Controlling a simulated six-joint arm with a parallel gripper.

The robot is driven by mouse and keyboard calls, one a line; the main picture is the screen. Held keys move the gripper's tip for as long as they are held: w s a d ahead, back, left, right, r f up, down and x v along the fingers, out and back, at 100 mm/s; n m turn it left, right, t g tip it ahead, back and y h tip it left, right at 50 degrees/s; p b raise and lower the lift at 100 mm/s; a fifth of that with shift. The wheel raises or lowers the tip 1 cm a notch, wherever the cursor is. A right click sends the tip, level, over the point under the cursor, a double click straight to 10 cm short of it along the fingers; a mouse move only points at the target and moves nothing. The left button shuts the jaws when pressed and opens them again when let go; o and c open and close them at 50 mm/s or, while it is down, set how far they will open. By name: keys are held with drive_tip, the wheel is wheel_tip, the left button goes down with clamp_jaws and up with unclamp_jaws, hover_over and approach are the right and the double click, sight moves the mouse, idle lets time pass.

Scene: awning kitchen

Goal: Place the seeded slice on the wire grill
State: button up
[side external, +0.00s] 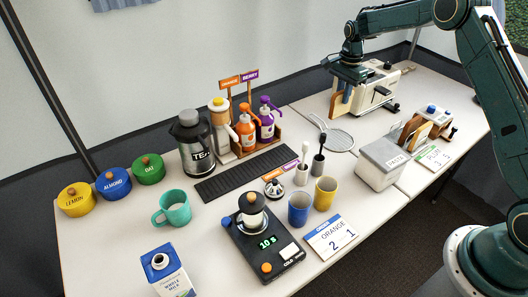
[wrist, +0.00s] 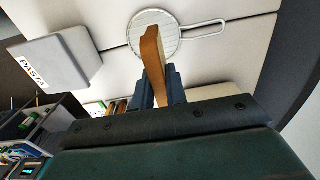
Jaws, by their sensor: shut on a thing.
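My gripper (side external: 346,86) is shut on an upright bread slice (side external: 338,104) and holds it in front of the toaster. In the wrist view the slice (wrist: 152,48) shows edge-on with a brown crust, between the blue fingers of my gripper (wrist: 161,80). Its seeds cannot be made out. The wire grill (side external: 336,139) is a round mesh with a handle, lying flat on the table below and in front of the slice. In the wrist view the slice overlaps part of the grill (wrist: 171,22), and they look apart in height.
The cream toaster (side external: 378,90) stands right behind the slice. A rack (side external: 441,121) with bread slices stands at right, near the grey-lidded pasta box (side external: 382,163). Two shakers (side external: 318,163) stand left of the box.

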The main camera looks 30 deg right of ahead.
sight(339, 116)
drive_tip(key=shift+f, duration=2.1)
drive_tip(key=shift+f, duration=0.15)
drive_tip(key=shift+f, duration=2)
drive_tip(key=shift+f, duration=0.1)
drive_tip(key=o, duration=0.8)
wheel_tip(339, 116, up, 12)
drive_tip(key=shift+r, duration=0.1)
